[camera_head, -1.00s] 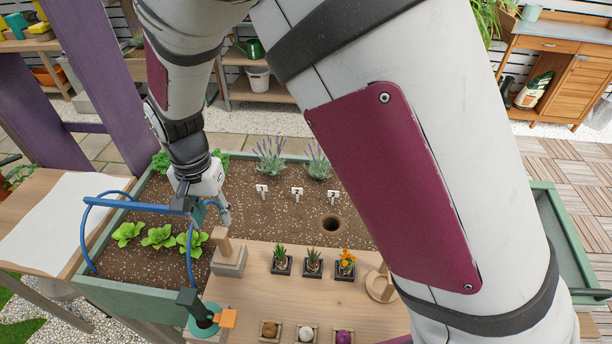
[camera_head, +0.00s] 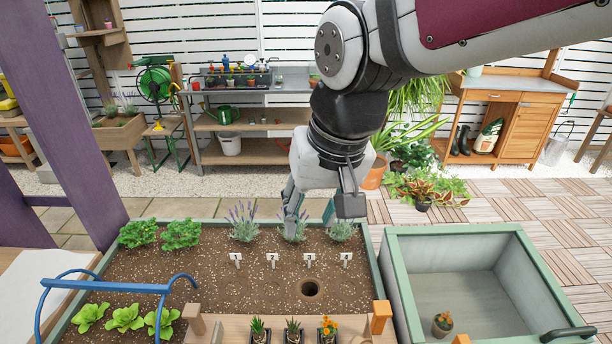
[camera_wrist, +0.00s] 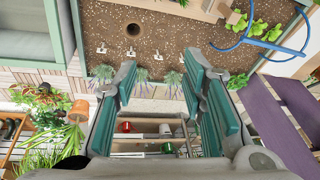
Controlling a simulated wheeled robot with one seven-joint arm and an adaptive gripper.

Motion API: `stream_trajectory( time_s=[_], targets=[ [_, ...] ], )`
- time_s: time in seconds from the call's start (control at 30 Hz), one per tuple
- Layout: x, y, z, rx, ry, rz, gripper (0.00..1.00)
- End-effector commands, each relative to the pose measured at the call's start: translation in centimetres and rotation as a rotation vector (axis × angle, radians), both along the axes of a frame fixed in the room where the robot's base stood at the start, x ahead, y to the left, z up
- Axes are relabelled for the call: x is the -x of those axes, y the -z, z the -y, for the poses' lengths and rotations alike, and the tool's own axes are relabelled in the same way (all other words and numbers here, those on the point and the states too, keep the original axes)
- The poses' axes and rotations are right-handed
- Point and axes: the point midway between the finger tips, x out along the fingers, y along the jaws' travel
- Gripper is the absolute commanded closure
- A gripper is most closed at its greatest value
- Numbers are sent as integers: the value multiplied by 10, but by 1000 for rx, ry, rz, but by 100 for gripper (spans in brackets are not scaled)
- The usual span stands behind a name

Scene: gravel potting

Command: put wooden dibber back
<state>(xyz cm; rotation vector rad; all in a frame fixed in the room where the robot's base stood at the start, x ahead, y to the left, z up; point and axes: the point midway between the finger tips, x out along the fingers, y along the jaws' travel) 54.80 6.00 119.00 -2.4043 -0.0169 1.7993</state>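My gripper (camera_head: 312,214) is high over the back edge of the planting bed, well away from the handle. In the wrist view my gripper (camera_wrist: 163,85) has its two teal-padded fingers wide apart with nothing between them. A round hole (camera_head: 309,289) is in the soil; it also shows in the wrist view (camera_wrist: 132,28).
The green-framed bed (camera_head: 240,222) holds lavender, lettuces and numbered white markers. A blue hoop handle (camera_head: 110,285) rises at the left. Potted plants (camera_head: 293,328) line the shelf (camera_head: 225,329). An orange block (camera_head: 381,310) is at its right. A green-rimmed bin (camera_head: 455,231) stands right of the bed.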

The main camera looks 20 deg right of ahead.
Motion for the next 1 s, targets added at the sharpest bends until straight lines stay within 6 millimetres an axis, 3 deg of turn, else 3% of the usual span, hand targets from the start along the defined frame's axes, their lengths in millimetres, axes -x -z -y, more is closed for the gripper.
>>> stream_trajectory(
  time_s=[0.2,0.4,1.0],
  targets=[
    [54,-15,43,67,-36,101,62],
    [82,-16,60,120,-60,145,62],
    [88,-15,63,132,-66,153,62]
  ],
)
